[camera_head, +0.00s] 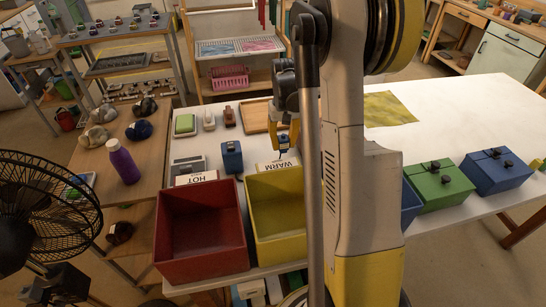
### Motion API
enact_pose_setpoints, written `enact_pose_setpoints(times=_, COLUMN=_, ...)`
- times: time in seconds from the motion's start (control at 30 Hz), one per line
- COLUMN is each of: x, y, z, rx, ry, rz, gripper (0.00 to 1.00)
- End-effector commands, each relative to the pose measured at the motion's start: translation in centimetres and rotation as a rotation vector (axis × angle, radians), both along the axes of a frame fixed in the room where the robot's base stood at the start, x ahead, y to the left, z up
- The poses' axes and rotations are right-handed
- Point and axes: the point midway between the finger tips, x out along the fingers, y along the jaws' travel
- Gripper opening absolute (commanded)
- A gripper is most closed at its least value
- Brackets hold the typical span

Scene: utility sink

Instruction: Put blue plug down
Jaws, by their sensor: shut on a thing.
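My gripper (285,137) points down above the table, behind the yellow bin and near the WARM sign. It is shut on a small blue thing (283,142), which looks like the blue plug. The plug is small here and partly covered by the fingers, so its full shape and any contact below it cannot be told. A separate blue block-like object (232,157) stands on the table to the left of my gripper.
A red bin (202,232) and a yellow bin (276,215) stand at the table's front edge. HOT (196,178) and WARM (279,165) signs lie behind them. A wooden tray (257,116) lies farther back. Green (438,186) and blue (496,171) boxes stand right.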

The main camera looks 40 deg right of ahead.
Motion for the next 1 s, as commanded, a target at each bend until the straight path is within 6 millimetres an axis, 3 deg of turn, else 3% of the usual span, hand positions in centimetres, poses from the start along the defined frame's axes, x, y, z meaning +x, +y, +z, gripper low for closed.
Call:
enact_pose_setpoints(times=0.1, x=2.1, y=1.0, z=-1.6, rx=0.000, ry=0.000, rz=0.002, gripper=0.00)
enact_pose_setpoints(times=0.23, x=3.1, y=1.5, z=-2.1, rx=0.000, ry=0.000, rz=-0.001, gripper=0.00)
enact_pose_setpoints(times=0.37, x=3.2, y=1.6, z=-2.9, rx=0.000, ry=0.000, rz=-0.001, gripper=0.00)
enact_pose_setpoints(times=0.6, x=3.2, y=1.6, z=-6.3, rx=0.000, ry=0.000, rz=-0.001, gripper=0.00)
enact_pose_setpoints(times=0.97, x=3.2, y=1.6, z=-6.6, rx=0.000, ry=0.000, rz=-0.001, gripper=0.00)
enact_pose_setpoints(times=1.0, x=3.2, y=1.6, z=-6.5, rx=0.000, ry=0.000, rz=-0.001, gripper=0.40)
